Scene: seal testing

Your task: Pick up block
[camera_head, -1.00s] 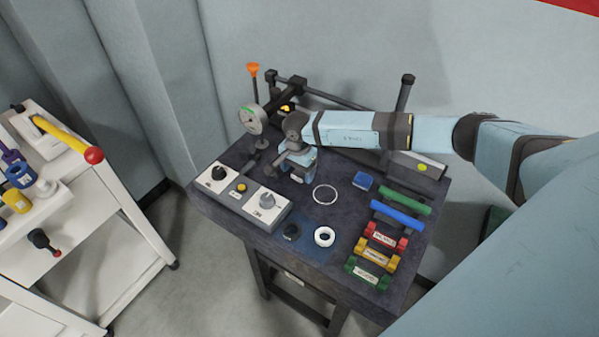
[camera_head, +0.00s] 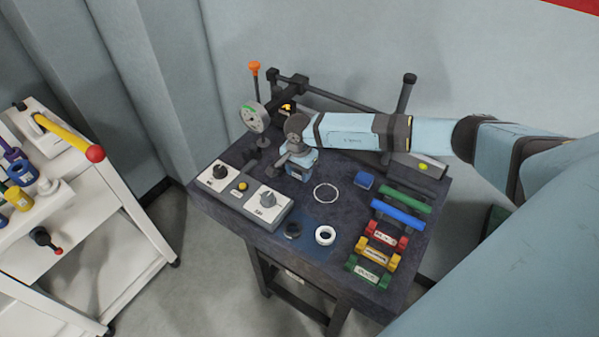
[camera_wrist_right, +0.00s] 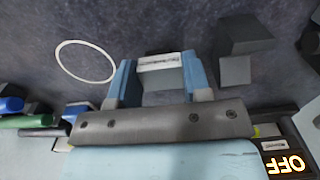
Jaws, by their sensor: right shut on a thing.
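My right gripper (camera_head: 300,166) reaches in from the right and is low over the dark table, left of the thin white ring. In the right wrist view my right gripper (camera_wrist_right: 159,82) has its two light-blue fingers on either side of a dark block (camera_wrist_right: 160,76) with a white label on its edge. It is shut on this block. The gripper mostly hides the block in the head view. Whether the block touches the table is unclear. My left gripper is not in view.
The white ring (camera_head: 325,185) and a blue piece (camera_head: 364,181) lie right of the gripper. A control box with knobs (camera_head: 268,207) is in front, and a round gauge (camera_head: 255,117) stands behind left. Coloured bars (camera_head: 397,218) line the right side. A white cart (camera_head: 95,195) stands left.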

